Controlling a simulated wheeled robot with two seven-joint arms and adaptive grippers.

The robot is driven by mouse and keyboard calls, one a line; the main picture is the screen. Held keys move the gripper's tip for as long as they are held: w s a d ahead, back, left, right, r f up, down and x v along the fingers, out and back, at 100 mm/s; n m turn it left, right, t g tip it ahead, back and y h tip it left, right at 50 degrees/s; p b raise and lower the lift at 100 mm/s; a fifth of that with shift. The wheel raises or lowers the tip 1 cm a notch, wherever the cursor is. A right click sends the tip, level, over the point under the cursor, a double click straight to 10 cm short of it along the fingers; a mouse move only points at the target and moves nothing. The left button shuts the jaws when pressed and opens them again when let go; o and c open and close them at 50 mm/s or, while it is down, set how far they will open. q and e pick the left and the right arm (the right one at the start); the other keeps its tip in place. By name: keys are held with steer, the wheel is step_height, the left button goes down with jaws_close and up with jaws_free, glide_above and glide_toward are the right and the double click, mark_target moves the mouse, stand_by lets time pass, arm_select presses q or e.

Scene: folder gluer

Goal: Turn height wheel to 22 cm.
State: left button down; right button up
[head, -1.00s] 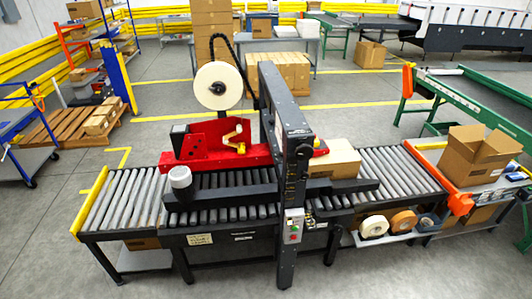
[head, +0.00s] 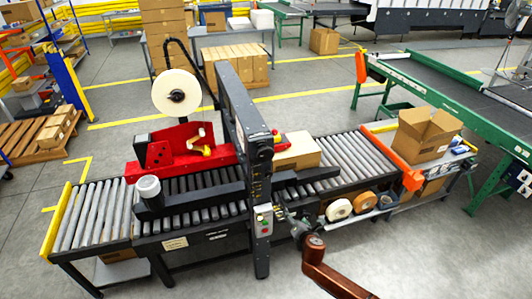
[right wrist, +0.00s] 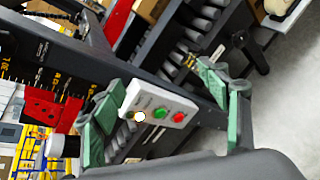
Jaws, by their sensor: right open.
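The black case-taping machine (head: 232,108) stands over the roller conveyor in the head view. Its post carries a grey control box (head: 263,218) with a green and a red button; the box also shows in the right wrist view (right wrist: 160,108). My right gripper (head: 285,213) is beside this box, and its green fingers (right wrist: 160,80) are spread apart with nothing gripped. A black crank-like handle (right wrist: 253,48) sticks out beyond the right finger; I cannot tell whether it belongs to the height wheel. A marked scale (right wrist: 45,75) runs along the post, too small to read. My left gripper is not in view.
A closed carton (head: 298,152) lies on the rollers behind the post. Tape rolls (head: 339,210) sit on a low shelf at right. An open carton (head: 424,130) stands on the side table. Grey floor is clear in front of the conveyor.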

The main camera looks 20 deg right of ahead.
steer(key=w+a+r+n+t+y+p, duration=0.1)
steer(key=w+a+r+n, duration=0.15)
steer(key=r, duration=0.65)
steer(key=w+a+r+n+t+p, duration=0.1)
steer(key=a+r+n+t, duration=0.2)
steer(key=r, duration=0.6)
steer(key=n+t+y, duration=0.1)
steer(key=n+y, duration=0.1)
steer(key=n, duration=0.4)
glide_toward(267, 157)
steer(key=w, duration=0.4)
steer(key=shift+w+a+r+p, duration=0.15)
steer(key=shift+a+r+p, duration=0.2)
steer(key=shift+p, duration=0.15)
steer(key=shift+h, duration=0.3)
steer(key=w, duration=0.6)
steer(key=shift+a+f, duration=0.15)
steer(key=shift+w, duration=0.4)
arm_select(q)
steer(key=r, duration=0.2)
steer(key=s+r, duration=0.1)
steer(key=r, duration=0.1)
arm_select(e)
steer(key=shift+m, duration=0.25)
steer(key=c, duration=1.2)
